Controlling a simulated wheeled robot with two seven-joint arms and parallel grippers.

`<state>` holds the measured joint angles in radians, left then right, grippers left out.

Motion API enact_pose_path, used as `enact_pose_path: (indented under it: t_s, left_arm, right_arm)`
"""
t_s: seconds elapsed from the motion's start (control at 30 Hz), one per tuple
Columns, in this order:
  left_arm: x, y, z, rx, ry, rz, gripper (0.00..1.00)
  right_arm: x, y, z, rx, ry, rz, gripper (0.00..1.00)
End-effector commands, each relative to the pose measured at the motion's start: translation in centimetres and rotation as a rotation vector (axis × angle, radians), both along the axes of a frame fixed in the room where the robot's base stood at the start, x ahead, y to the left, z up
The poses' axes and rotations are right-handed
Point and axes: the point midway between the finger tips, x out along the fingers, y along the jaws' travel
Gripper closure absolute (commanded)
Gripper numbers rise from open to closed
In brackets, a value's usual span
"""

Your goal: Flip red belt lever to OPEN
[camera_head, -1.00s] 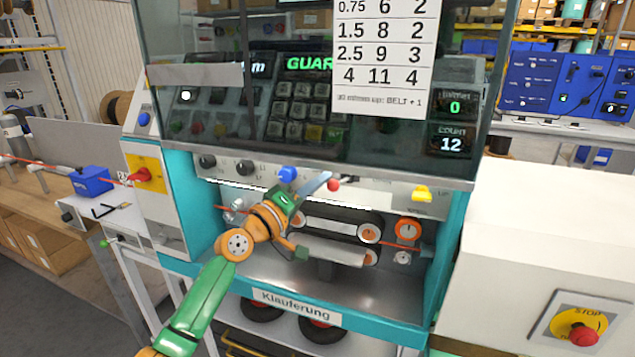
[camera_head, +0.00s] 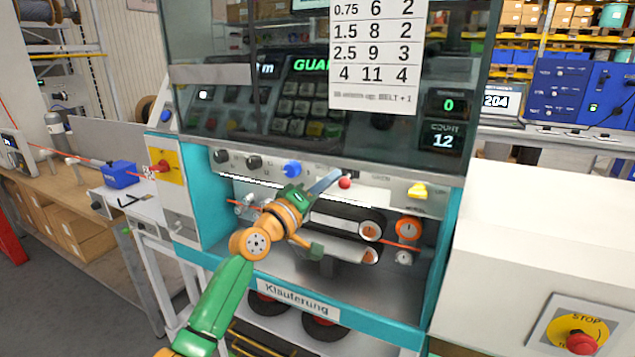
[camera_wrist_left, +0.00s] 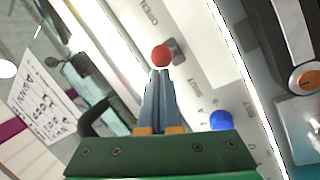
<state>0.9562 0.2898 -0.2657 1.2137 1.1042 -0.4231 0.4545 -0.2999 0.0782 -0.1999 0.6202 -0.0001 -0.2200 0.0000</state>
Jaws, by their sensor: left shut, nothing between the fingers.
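The red ball knob of the belt lever (camera_head: 344,183) stands out from the pale control strip of the machine, below the dark guard window. In the left wrist view the red knob (camera_wrist_left: 161,56) is right at the tips of my shut fingers, with the word OPEN printed above it. My left gripper (camera_head: 333,175) is shut and empty, its tips just beside the knob's left side; I cannot tell whether they touch it. The lever's shaft is mostly hidden. My right gripper is not in view.
A blue knob (camera_head: 292,169) sits left of the lever and a yellow switch (camera_head: 417,190) right of it. Black belts (camera_head: 345,219) run below the strip. The glass guard (camera_head: 300,100) hangs above. A red stop button (camera_head: 581,343) is at the lower right.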

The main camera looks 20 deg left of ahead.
Motion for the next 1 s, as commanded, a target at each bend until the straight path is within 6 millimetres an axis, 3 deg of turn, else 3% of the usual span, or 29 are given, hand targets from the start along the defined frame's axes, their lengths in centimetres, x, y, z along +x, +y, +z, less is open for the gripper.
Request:
enact_pose_path:
  t_s: [0.27,0.7,1.0]
  left_arm:
    - [-0.2,0.1,0.0,0.000,-0.001,-0.001,1.00]
    - [-6.2,1.7,-1.1,0.007,-0.004,0.000,1.00]
    - [-6.7,1.8,-1.0,0.007,-0.002,0.000,1.00]
  right_arm:
    - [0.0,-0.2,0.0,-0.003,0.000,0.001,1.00]
    - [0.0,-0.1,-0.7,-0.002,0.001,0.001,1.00]
    - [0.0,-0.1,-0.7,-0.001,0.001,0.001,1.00]
